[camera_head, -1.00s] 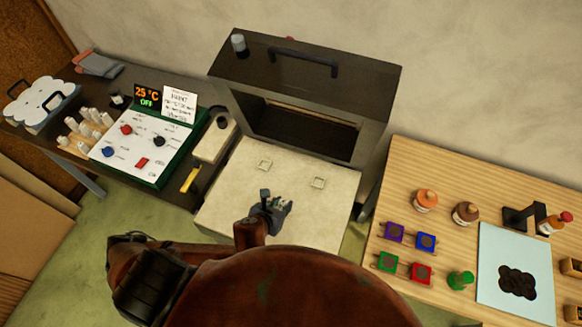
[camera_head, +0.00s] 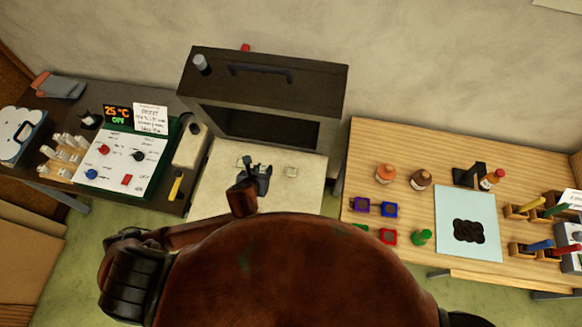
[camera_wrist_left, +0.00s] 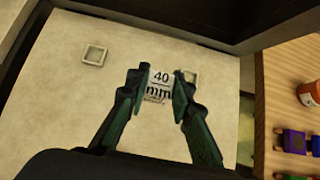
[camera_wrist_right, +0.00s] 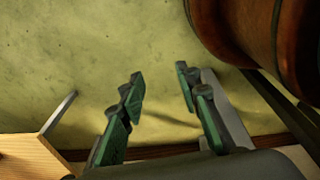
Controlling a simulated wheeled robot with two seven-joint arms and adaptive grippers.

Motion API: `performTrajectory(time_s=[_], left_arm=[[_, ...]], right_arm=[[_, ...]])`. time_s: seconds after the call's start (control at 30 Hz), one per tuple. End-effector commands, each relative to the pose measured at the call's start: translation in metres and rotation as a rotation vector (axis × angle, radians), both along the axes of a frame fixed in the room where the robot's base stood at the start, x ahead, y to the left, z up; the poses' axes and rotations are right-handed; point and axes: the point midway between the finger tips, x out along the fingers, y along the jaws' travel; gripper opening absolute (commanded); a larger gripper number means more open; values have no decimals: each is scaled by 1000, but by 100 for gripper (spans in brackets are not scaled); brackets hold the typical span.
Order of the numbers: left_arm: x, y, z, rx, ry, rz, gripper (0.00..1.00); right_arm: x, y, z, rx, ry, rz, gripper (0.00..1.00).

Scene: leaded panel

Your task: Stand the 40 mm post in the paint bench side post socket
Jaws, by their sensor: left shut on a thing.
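My left gripper (camera_head: 256,178) is over the pale slab (camera_head: 215,195) in front of the dark kiln. In the left wrist view its fingers (camera_wrist_left: 158,88) are closed on the white post (camera_wrist_left: 160,88), marked "40 mm". Two small square sockets lie on the slab. The right one, on the paint bench side (camera_wrist_left: 191,74), is partly behind the post in that view; it also shows in the head view (camera_head: 290,172). The other socket (camera_wrist_left: 95,55) is empty. My right gripper (camera_wrist_right: 160,90) is open and empty above the green floor.
The kiln (camera_head: 265,85) stands behind the slab. A control panel (camera_head: 125,160) and white pegs are on the left bench. The wooden paint bench (camera_head: 365,150) at right holds bottles, coloured square pieces and a pale blue sheet (camera_head: 468,205).

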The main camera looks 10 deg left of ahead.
Motion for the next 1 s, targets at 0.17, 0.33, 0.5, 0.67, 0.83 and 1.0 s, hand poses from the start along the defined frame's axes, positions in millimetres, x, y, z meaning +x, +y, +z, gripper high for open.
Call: performTrajectory(time_s=[0.17, 0.33, 0.5, 0.67, 0.83, 1.0], left_arm=[[32, -31, -18, -3, -2, -1, 0], [59, -56, -41, 0, 1, 0, 0], [76, -71, -70, -1, 0, -1, 0], [84, -79, -83, -1, -1, -1, 0], [89, -83, -98, 1, 0, -1, 0], [89, -83, -119, 1, -1, -1, 0]], right_arm=[[-2, 7, 4, 7, 3, -2, 31], [-8, 13, 6, 13, 11, -6, 31], [-14, 14, 5, 13, 19, -6, 31], [-15, 12, 5, 11, 18, -5, 31], [-13, 7, 4, 6, 17, -3, 31], [-12, 4, 3, 3, 16, -2, 31]])
